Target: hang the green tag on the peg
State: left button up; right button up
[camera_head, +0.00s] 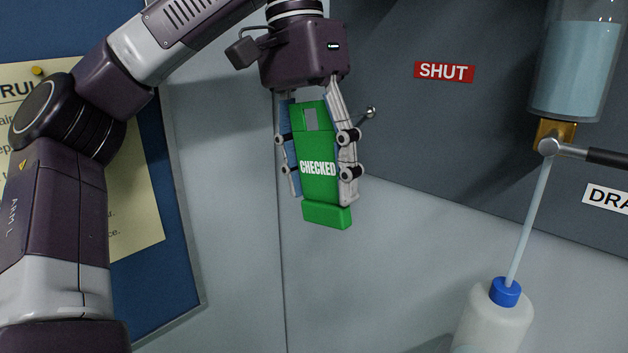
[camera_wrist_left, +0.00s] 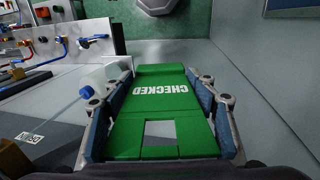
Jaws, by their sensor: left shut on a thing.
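The green tag (camera_head: 318,150) reads "CHECKED" and has a rectangular hole near its upper end and a thicker block at its lower end. My left gripper (camera_head: 322,194) points down and is shut on the tag, one finger along each side. The wrist view also shows the tag (camera_wrist_left: 158,112) between the blue-padded fingers, its hole nearest the camera. The peg (camera_head: 370,112), a thin metal rod with a round end, sticks out of the grey panel just right of the gripper. Its base is partly hidden behind a finger. The tag is off the peg. My right gripper is out of view.
A dark grey panel (camera_head: 430,130) carries a red "SHUT" label (camera_head: 444,72). At right, a liquid-filled cylinder (camera_head: 575,70) has a valve with a black handle (camera_head: 606,157) and a tube into a white bottle (camera_head: 495,322). A blue notice board (camera_head: 180,260) hangs at left.

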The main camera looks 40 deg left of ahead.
pick_arm(q)
jog(key=w, duration=0.4)
jog(key=shift+d+f, duration=0.1)
jog(key=shift+d, duration=0.05)
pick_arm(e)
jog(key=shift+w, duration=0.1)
pick_arm(q)
jog(key=shift+w+r, duration=0.15)
jog(key=shift+r, duration=0.15)
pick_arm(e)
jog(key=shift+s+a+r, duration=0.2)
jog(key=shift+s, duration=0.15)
pick_arm(q)
jog(key=shift+w+f, duration=0.2)
jog(key=shift+f, duration=0.05)
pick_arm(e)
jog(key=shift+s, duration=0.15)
pick_arm(q)
jog(key=shift+f, duration=0.15)
jog(key=shift+f, duration=0.15)
jog(key=o, duration=1.3)
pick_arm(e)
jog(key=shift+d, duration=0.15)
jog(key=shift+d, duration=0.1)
